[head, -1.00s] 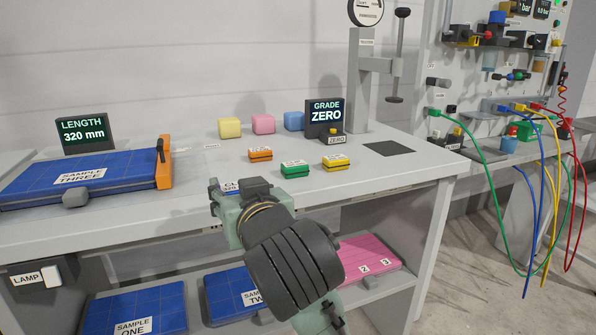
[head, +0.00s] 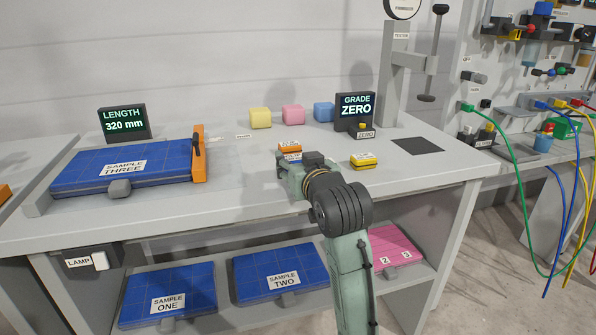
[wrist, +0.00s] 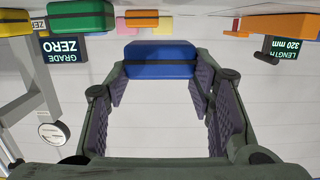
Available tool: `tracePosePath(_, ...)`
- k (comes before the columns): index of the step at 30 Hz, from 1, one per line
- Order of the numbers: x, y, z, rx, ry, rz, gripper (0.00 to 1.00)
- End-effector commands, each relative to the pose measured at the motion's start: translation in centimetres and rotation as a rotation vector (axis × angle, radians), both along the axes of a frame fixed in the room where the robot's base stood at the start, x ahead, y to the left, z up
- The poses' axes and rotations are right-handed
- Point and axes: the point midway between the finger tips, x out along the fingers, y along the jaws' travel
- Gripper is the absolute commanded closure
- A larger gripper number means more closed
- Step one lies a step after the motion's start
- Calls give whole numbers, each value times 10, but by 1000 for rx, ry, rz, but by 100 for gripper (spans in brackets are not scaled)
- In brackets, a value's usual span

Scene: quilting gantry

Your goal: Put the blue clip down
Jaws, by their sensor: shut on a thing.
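My gripper (head: 287,168) reaches over the front part of the bench top. In the wrist view, which is upside down, it is shut on the blue clip (wrist: 160,60), held between the two fingertips (wrist: 160,82). The blue clip is hidden behind my gripper in the head view. I cannot tell from these frames whether the clip touches the bench.
An orange clip (head: 290,147) and a yellow clip (head: 364,160) sit nearby. A green clip (wrist: 82,18) shows in the wrist view. The GRADE display (head: 355,109) stands behind. The measuring bed with SAMPLE THREE (head: 90,172) is left; bare bench lies between.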

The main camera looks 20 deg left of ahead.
Motion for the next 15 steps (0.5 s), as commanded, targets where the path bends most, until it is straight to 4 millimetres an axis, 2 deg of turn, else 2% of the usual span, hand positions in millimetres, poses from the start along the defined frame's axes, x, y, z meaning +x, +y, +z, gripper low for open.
tracePosePath(4, 6, 0, -7, -1, 1, 0, 77)
tracePosePath(10, 5, 0, -33, -1, 3, 1, 77)
tracePosePath(15, 5, 0, -35, 0, -1, 1, 77)
